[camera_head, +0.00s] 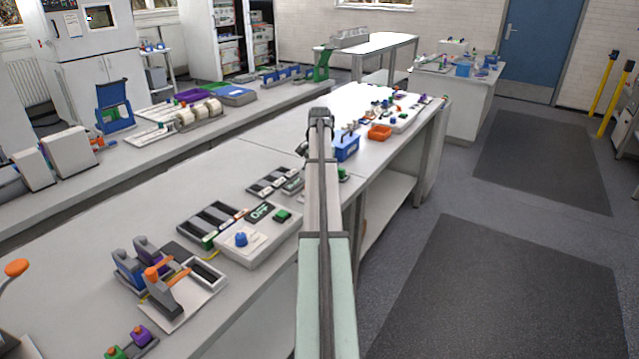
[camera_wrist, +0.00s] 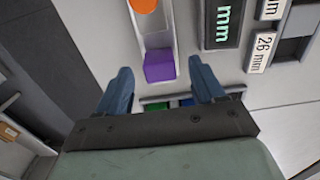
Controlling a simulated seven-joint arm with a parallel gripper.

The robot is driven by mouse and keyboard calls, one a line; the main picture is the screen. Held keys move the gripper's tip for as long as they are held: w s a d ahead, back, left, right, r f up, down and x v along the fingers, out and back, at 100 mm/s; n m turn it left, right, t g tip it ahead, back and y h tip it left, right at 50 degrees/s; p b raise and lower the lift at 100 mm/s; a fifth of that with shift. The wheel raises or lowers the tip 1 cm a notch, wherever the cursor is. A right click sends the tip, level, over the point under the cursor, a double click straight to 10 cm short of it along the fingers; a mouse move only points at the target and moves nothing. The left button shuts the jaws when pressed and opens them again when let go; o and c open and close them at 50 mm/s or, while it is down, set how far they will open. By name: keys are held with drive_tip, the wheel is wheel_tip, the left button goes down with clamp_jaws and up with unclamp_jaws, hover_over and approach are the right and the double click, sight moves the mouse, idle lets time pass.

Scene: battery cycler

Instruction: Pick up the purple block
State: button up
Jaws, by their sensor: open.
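The purple block (camera_wrist: 159,66) shows in the wrist view, at the near end of a narrow pale channel (camera_wrist: 156,40). An orange round piece (camera_wrist: 143,4) sits farther up the same channel. My gripper (camera_wrist: 160,68) is open, with one blue finger on each side of the block in the picture. The fingers look apart from the block, and nothing is between them that I can see held. In the head view my arm reaches away over the bench, and its fingers cannot be made out. I cannot tell which purple spot there is this block.
A dark "mm" display (camera_wrist: 223,22) and a "26 mm" label (camera_wrist: 262,50) lie right of the channel. Green and blue pieces (camera_wrist: 170,103) show between the fingers' bases. In the head view, a blue box (camera_head: 345,146) and an orange bin (camera_head: 380,132) stand on the bench.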

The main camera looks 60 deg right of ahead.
drive_tip(key=shift+f, duration=0.4)
drive_tip(key=shift+c, duration=0.5)
drive_tip(key=c, duration=1.1)
drive_tip(key=shift+r, duration=0.15)
